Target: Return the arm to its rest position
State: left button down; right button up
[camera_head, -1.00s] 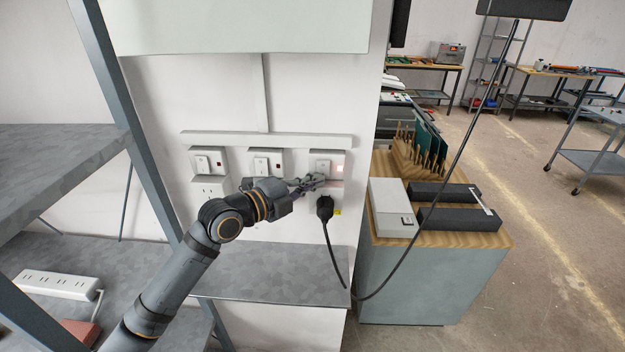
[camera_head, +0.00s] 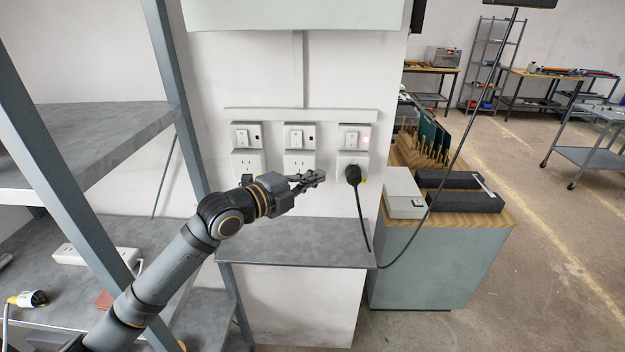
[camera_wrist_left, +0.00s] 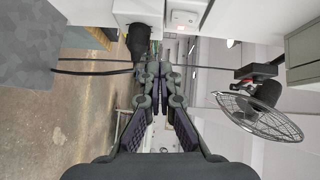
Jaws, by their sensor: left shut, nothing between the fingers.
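My left gripper (camera_head: 316,178) is shut and empty in front of the wall, in the middle of the head view. Its fingertips are just left of a black plug (camera_head: 353,175) in the right-hand outlet, apart from it as far as the view shows. In the left wrist view the shut fingers (camera_wrist_left: 158,70) point toward the wall, and the plug (camera_wrist_left: 138,40) shows beyond them. A red light glows beside the right-hand switch (camera_head: 351,138). My right gripper shows in neither view.
A grey wall shelf (camera_head: 290,250) lies below the outlets. A metal rack (camera_head: 100,140) stands left of my arm. A wooden-topped cabinet (camera_head: 450,240) with a white box (camera_head: 403,190) stands right. The plug's black cable (camera_head: 364,225) hangs down and runs right. Floor is open at far right.

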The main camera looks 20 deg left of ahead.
pick_arm(q)
jog(key=s+f+n+g+y, duration=0.25)
jog(key=s+f+n, duration=0.25)
jog(key=f, duration=0.5)
jog(key=s+f+n+g+y, duration=0.2)
jog(key=s+f+n+g, duration=0.3)
jog(key=f, duration=0.6)
jog(key=s+a+f+n+g+y, duration=0.2)
jog(key=s+f+n, duration=0.35)
jog(key=s, duration=0.25)
jog(key=s+a+f+n+g+y, duration=0.1)
jog(key=s+f+n+g+y, duration=0.1)
jog(key=s+f+n, duration=0.4)
jog(key=s+a+f+g+b, duration=0.1)
jog(key=s+a+f, duration=0.15)
jog(key=f, duration=1.15)
jog(key=s+a+f+g, duration=0.1)
jog(key=s+f, duration=0.2)
jog(key=f, duration=1.2)
jog(key=s+f, duration=1.4)
jog(key=s, duration=0.3)
jog(key=shift+a+f+b, duration=0.15)
jog(key=shift+a+b, duration=0.25)
jog(key=shift+a, duration=0.05)
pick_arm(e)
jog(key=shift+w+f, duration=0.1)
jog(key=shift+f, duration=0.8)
